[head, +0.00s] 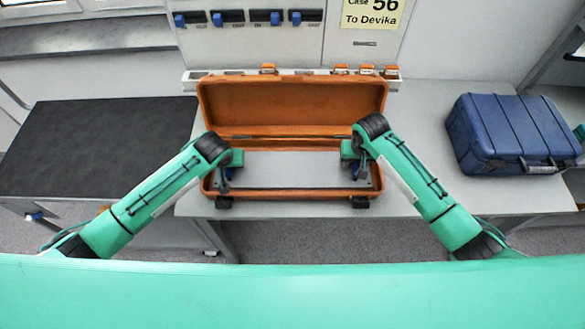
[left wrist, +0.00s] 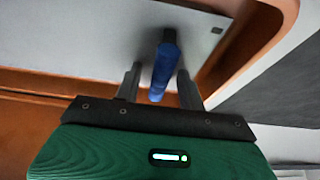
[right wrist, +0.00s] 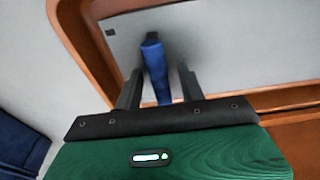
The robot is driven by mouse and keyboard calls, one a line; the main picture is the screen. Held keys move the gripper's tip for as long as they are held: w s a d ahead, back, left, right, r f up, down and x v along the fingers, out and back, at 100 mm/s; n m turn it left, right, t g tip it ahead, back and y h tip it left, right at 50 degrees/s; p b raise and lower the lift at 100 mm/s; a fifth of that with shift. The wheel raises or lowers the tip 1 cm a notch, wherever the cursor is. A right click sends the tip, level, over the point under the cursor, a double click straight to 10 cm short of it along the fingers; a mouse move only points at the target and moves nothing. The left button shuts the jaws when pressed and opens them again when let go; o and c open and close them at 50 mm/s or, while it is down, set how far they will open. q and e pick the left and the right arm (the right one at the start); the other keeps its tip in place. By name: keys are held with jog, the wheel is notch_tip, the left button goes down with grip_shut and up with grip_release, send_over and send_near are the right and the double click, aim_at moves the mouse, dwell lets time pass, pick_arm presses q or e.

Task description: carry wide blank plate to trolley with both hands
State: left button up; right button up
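The wide grey blank plate (head: 290,172) lies inside the open orange case (head: 290,103) on the bench. It has an upright blue handle near each end. My left gripper (head: 227,178) is at the plate's left end; in the left wrist view its fingers (left wrist: 158,86) stand open on either side of a blue handle (left wrist: 164,68). My right gripper (head: 355,174) is at the right end; in the right wrist view its fingers (right wrist: 160,88) stand open around the other blue handle (right wrist: 155,66). A gap shows beside each handle. The black-topped trolley (head: 95,145) stands at the left.
The case walls surround the plate closely. A closed blue case (head: 512,130) sits on the bench (head: 425,110) at the right. A wall panel with blue-fronted clips (head: 250,17) and a yellow sign (head: 372,13) is behind. The trolley top is bare.

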pick_arm(q)
grip_shut()
pick_arm(e)
grip_shut()
pick_arm(q)
jog(key=shift+r, duration=0.1)
pick_arm(e)
jog(key=shift+r, duration=0.1)
dwell(1.0)
